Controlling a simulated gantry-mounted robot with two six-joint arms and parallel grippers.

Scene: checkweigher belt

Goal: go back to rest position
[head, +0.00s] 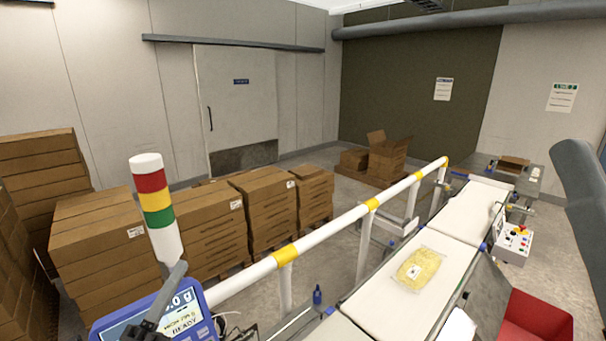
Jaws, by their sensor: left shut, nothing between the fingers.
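My left gripper (174,282) shows at the bottom left, in front of the blue scale display (186,310). Its fingers are together, pointing up, with nothing between them. It is well apart from the clear bag of yellow food (418,268), which lies flat on the white belt (375,297). The display is partly hidden by my gripper. My right gripper is out of view; a grey arm link of mine shows at the right edge.
A white guard rail (330,232) with yellow bands runs beside the belt. A red, yellow and green signal light (156,205) stands behind my left gripper. A red bin (535,318) and a control box (514,243) are at right. Carton stacks (203,228) stand behind the rail.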

